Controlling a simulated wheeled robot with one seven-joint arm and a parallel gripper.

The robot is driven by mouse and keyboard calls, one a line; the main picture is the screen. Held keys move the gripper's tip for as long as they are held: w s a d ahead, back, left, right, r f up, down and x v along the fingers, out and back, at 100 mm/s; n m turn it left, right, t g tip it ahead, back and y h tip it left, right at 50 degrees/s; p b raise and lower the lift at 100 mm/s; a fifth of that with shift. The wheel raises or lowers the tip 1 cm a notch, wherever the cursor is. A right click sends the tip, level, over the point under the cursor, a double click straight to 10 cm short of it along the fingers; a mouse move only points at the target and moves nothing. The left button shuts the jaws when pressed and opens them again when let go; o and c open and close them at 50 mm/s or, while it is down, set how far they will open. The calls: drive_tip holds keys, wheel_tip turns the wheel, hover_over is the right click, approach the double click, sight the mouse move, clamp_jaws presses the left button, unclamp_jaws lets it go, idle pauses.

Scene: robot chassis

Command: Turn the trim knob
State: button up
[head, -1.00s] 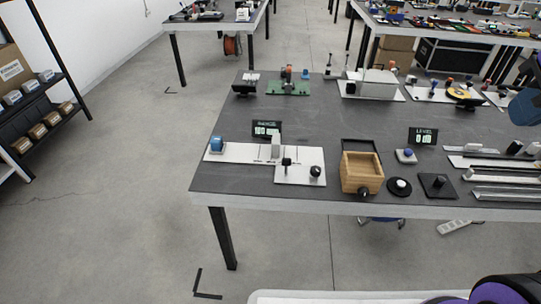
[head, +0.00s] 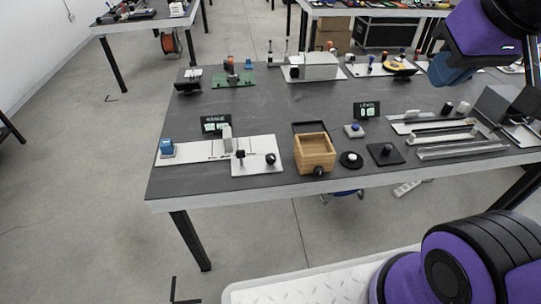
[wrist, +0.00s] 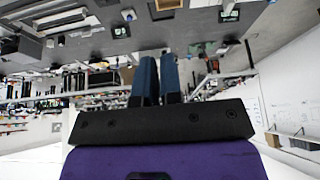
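Several knobs show on the grey table in the head view, and none has a readable "trim" label, so I cannot tell which is the trim knob. A black knob (head: 270,158) stands on a white plate. A white-topped knob (head: 351,156) sits on a round black disc, and a small knob (head: 386,150) on a square black plate. My gripper (head: 456,72) is at the upper right in the head view, apart from these knobs. In the wrist view its two blue fingers (wrist: 159,75) lie close together with nothing seen between them; it looks shut.
A wooden box (head: 315,150) stands near the table's front edge, beside the disc. Small displays marked RANGE (head: 214,124) and LEVEL (head: 367,110) stand behind. Metal rails (head: 460,148) lie to the right. Open floor (head: 90,190) is at left.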

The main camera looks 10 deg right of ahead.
drive_tip(key=o, duration=0.4)
drive_tip(key=shift+w, duration=0.15)
drive_tip(key=shift+c, duration=0.2)
drive_tip(key=o, duration=0.7)
drive_tip(key=w, duration=0.2)
drive_tip(key=shift+w+a, duration=0.3)
drive_tip(key=m+g, duration=0.3)
drive_tip(key=g, duration=0.2)
hover_over(271, 156)
wheel_tip(271, 156, down, 38)
wheel_tip(271, 156, down, 11)
drive_tip(key=shift+f, duration=0.1)
drive_tip(key=c, duration=0.9)
